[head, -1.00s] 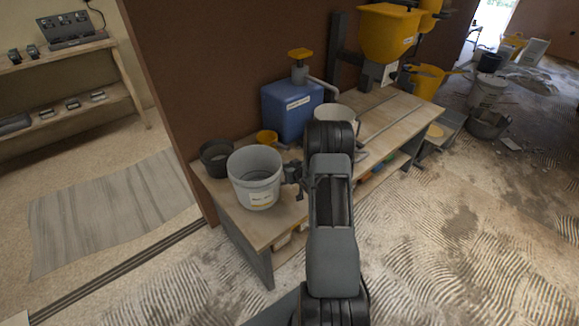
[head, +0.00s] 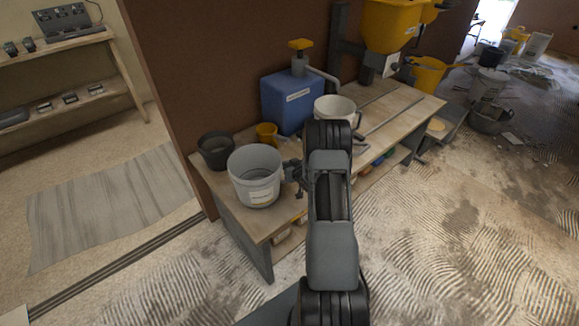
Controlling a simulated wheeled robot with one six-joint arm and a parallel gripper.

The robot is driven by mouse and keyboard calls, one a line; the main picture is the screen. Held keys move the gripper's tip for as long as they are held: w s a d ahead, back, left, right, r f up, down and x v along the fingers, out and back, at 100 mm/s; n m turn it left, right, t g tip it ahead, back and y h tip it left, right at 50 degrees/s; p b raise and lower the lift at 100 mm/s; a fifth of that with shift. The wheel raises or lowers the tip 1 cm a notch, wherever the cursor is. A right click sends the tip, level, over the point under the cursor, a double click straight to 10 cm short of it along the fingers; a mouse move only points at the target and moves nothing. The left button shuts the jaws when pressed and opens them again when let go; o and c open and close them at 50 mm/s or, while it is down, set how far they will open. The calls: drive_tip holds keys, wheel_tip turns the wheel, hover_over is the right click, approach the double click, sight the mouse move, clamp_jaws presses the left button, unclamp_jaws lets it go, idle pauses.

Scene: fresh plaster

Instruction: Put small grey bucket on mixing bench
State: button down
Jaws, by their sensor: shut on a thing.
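The light grey bucket (head: 256,183), with a small label on its front, is upright at the near left end of the mixing bench (head: 389,129). My gripper (head: 289,173) is at the bucket's right side and shut on it near the rim. The fingertips are small and partly hidden, and I cannot tell whether the bucket's base touches the bench top. The bucket looks empty.
On the bench stand a dark bucket (head: 215,151), a yellow cup (head: 266,134), a blue container (head: 291,102) and a white bucket (head: 334,108). A yellow hopper (head: 388,25) is behind. Shelves (head: 75,103) stand at left.

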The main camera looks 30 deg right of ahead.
drive_tip(key=shift+f+b, duration=0.5)
drive_tip(key=c, duration=1)
unclamp_jaws()
